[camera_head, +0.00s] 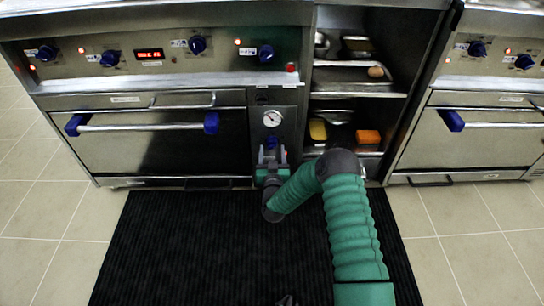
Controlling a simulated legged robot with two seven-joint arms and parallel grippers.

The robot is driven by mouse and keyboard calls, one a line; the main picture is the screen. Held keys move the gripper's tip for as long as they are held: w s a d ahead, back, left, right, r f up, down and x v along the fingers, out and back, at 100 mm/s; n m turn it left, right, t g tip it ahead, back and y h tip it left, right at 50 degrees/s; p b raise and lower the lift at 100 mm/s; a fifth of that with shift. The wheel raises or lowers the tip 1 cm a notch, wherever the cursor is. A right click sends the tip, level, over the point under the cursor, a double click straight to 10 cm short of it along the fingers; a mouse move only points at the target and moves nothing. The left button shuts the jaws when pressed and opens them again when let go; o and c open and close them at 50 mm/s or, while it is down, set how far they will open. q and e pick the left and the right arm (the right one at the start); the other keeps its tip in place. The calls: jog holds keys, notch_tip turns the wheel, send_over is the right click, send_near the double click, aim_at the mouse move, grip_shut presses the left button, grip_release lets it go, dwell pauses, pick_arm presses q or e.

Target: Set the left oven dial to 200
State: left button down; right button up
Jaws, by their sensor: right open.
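The left oven (165,140) has a steel control panel with several blue dials. They include a far-left dial (47,53), a second dial (109,59), a third dial (197,45) and a right-hand dial (266,53). Their settings are too small to read. A narrow panel beside the oven door has a round white gauge (272,118) with a blue knob (271,141) below it. My right gripper (271,160) is open, just in front of and below that knob. The gripper hides what lies behind it, and I cannot tell whether it touches the knob. My left gripper is out of view.
A red digital display (149,54) sits between the dials. The oven door handle (143,126) sticks out at left. Open shelves (357,90) hold pans, a yellow item (317,129) and an orange item (368,136). A second oven (475,135) stands right. The black mat (190,255) is clear at left.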

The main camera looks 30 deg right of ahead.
jog(key=shift+x, duration=0.9)
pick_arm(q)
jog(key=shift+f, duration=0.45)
pick_arm(e)
jog(key=shift+c, duration=0.2)
grip_shut()
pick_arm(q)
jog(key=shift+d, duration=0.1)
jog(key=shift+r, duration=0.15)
